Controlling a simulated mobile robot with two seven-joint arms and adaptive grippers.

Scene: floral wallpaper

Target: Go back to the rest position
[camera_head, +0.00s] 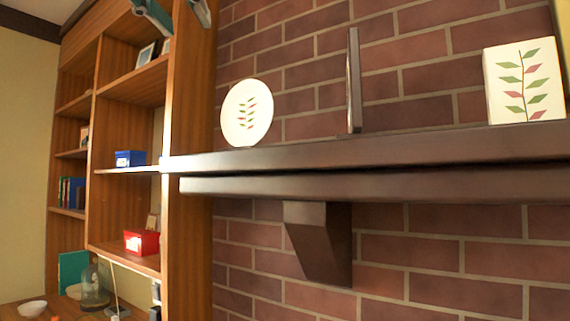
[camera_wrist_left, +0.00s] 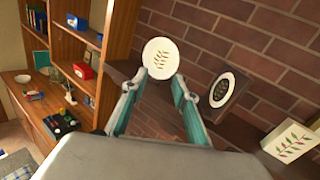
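My left gripper (camera_head: 186,27) shows at the top of the head view, in front of the wooden bookcase. Its two teal and grey fingers are apart with nothing between them. In the left wrist view the left gripper (camera_wrist_left: 157,78) is also open and empty. A round white plate with a leaf pattern (camera_head: 247,113) stands upright on the dark shelf (camera_head: 380,151), apart from the gripper. In the left wrist view the plate (camera_wrist_left: 161,58) shows beyond the fingertips. My right gripper is in neither view.
A thin dark frame (camera_head: 354,80) and a white leaf-pattern block (camera_head: 524,80) stand on the shelf against the brick wall. The bookcase (camera_head: 186,150) on the left holds a blue box (camera_head: 130,158) and a red box (camera_head: 141,242). A white bowl (camera_head: 32,308) sits lower left.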

